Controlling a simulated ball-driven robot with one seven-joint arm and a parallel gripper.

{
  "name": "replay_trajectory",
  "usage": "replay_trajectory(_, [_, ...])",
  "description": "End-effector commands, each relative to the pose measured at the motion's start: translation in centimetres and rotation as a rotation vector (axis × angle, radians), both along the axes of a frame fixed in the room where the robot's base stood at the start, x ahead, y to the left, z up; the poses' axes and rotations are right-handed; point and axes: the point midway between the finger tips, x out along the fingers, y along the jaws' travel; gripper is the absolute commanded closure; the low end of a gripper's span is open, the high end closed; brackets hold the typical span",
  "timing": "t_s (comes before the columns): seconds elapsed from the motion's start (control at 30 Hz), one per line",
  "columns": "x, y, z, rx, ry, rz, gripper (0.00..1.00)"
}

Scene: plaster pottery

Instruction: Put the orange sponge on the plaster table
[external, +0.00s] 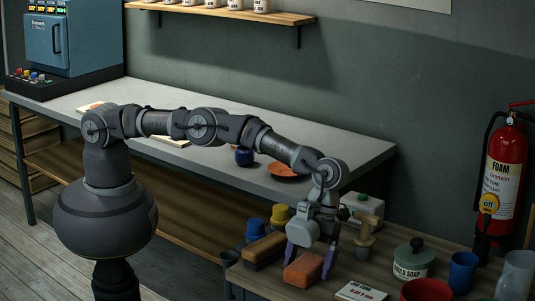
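The orange sponge (303,272) is a brick-shaped block at the front of the wooden bench at the lower right. My gripper (310,260) points down just above and behind it, with its two purplish fingers spread apart. The left finger comes down at the sponge's far left end and the right finger beside its right end. I cannot tell whether either finger touches it. The plaster table (345,148) is the long pale grey table along the wall.
A brown brush or block (263,251), blue and yellow pots, a white sign card (361,291), a lidded jar (413,259) and a red bowl (426,290) crowd the bench around the sponge. The plaster table's right end is clear. A fire extinguisher (504,175) hangs at right.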

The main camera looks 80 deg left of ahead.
Motion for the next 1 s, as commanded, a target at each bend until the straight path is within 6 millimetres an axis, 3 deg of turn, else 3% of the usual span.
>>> replay_trajectory(0.27, [0.0, 0.0, 0.5, 0.000, 0.000, 0.000, 0.05])
replay_trajectory(0.37, [0.4, 0.4, 1.8, -0.001, -0.001, 0.001, 0.05])
replay_trajectory(0.73, [2.5, 2.9, 10.0, 0.000, 0.000, 0.002, 0.05])
replay_trajectory(1.0, [3.0, 3.5, 11.4, 0.000, 0.000, 0.000, 0.05])
